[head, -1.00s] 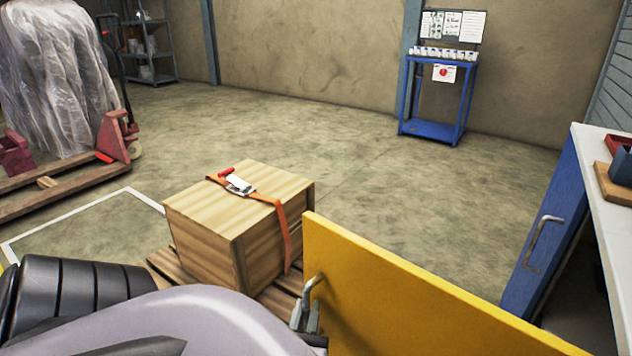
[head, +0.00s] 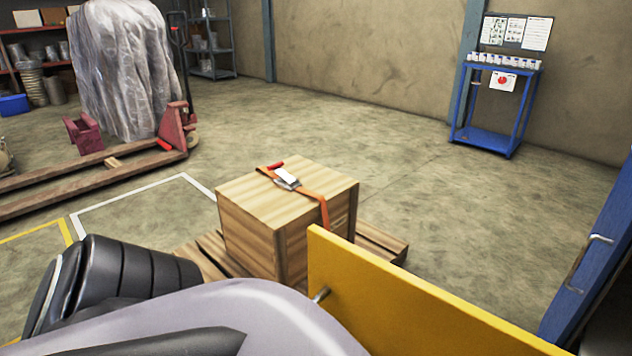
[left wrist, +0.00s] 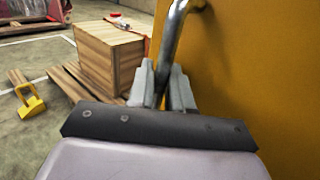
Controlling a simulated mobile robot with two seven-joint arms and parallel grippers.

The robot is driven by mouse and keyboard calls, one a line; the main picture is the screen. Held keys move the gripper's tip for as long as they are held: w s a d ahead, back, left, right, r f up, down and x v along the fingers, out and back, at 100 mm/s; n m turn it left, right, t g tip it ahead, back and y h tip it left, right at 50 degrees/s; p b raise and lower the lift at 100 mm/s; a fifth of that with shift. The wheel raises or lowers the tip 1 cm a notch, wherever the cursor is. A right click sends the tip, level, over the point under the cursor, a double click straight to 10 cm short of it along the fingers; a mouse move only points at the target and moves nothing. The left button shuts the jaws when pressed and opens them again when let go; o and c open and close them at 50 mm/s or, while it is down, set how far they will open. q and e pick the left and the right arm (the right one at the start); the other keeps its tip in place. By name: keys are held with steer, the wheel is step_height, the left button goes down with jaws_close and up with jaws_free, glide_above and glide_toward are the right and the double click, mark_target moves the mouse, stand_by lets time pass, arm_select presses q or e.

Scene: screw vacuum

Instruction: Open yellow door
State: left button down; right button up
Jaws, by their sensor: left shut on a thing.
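The yellow door (head: 400,300) stands swung out at the lower right of the head view, and it fills the right side of the left wrist view (left wrist: 260,80). Its metal handle (left wrist: 175,35) shows in the left wrist view, and a small end of it shows in the head view (head: 321,295). My left gripper (left wrist: 161,90) is shut on the handle, with a finger on each side of the bar. In the head view my left arm hides this gripper. My right gripper is in neither view.
A strapped wooden crate (head: 270,225) on a pallet (head: 385,240) stands just beyond the door. A blue door with a handle (head: 590,265) is at the right edge. A blue cart (head: 490,140) and a pallet jack (head: 180,130) stand farther back. The floor between is clear.

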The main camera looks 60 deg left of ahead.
arm_select(q)
steer(key=shift+f, duration=0.1)
stand_by(0.3)
steer(key=c, duration=1.2)
jaws_free()
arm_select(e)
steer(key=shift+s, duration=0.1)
